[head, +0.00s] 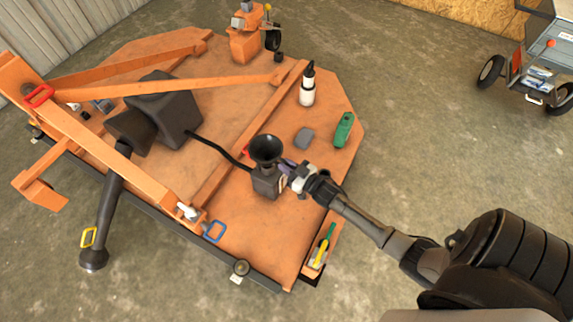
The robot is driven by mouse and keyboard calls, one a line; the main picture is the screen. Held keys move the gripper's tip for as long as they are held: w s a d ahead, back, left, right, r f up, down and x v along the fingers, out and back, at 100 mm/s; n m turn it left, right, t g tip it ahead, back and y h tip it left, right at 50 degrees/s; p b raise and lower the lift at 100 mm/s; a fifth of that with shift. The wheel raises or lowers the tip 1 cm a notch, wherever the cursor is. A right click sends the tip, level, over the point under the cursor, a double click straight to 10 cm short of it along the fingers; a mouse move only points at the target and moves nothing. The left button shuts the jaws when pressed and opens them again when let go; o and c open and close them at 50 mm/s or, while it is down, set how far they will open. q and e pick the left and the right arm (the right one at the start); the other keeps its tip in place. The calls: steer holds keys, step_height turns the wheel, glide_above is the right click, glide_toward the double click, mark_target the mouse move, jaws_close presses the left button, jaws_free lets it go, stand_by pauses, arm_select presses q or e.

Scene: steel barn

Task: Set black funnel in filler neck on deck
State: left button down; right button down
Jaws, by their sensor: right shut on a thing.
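The black funnel (266,147) stands mouth up over a dark boxy housing (264,186) on the orange deck (240,218). The filler neck is hidden behind the funnel and the gripper, so I cannot tell whether the spout is inside it or just above. My right gripper (286,170) reaches in from the right, beside the funnel's lower part and close to the housing. It is shut on the funnel, though the fingertips are small and partly merged with the dark parts. My left gripper is not in view.
A white bottle with a black top (307,88), a grey block (304,138) and a green object (344,131) sit on the deck behind my right gripper. Orange beams (170,88) cross the left side. A black cable (220,146) runs to the housing. A wheeled cart (545,58) stands far right.

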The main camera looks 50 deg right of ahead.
steer(key=shift+f, duration=0.3)
steer(key=shift+f+b, duration=0.35)
steer(key=shift+b, duration=0.05)
steer(key=shift+f+b, duration=0.45)
steer(key=shift+f, duration=0.2)
steer(key=c, duration=1.1)
jaws_free()
